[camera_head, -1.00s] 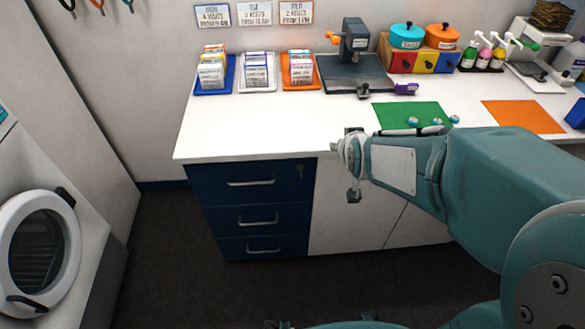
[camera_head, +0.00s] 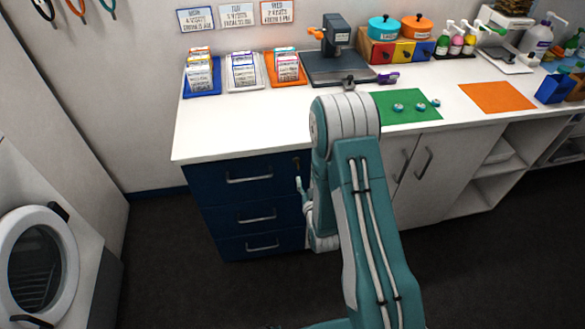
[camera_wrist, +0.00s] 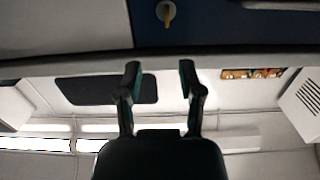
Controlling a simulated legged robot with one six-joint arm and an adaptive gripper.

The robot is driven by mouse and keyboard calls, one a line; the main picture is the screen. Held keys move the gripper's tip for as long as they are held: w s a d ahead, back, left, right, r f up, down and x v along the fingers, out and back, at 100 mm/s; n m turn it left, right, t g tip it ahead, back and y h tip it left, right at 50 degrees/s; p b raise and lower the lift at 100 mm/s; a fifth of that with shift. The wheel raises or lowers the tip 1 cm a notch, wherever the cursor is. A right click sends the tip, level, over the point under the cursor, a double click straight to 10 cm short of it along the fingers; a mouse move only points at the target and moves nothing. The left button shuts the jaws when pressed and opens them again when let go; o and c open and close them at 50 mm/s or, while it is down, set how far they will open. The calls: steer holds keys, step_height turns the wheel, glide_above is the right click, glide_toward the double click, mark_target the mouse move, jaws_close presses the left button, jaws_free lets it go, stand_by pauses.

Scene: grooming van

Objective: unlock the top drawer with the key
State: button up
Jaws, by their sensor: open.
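The top drawer (camera_head: 250,177) is the uppermost of the dark blue drawers under the white counter and looks closed. In the wrist view, a brass-coloured key (camera_wrist: 165,15) sits in a round lock on the blue front (camera_wrist: 225,22). In the head view my arm stands in front of the lock's side of the drawer, and only a small bit of the lock area shows. My gripper (camera_wrist: 160,68) is open and empty in the wrist view. Its two fingers point towards the drawer front, with the key just beyond the tips and apart from them. In the head view my arm mostly hides the gripper.
The counter (camera_head: 225,125) overhangs the drawers. Trays of cards, a dark stand (camera_head: 345,68), a green mat (camera_head: 400,115) and an orange mat (camera_head: 497,97) lie on it. A white front-loading machine (camera_head: 40,260) stands at left. The floor before the drawers is clear.

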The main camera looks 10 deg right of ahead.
mark_target(298, 168)
steer(key=shift+t, duration=0.4)
steer(key=w, duration=0.2)
steer(key=w+f, duration=0.1)
steer(key=w, duration=0.2)
steer(key=w+a+f, duration=0.1)
steer(key=w, duration=0.2)
steer(key=shift+w+a+f, duration=0.1)
steer(key=shift+w, duration=0.25)
jaws_close()
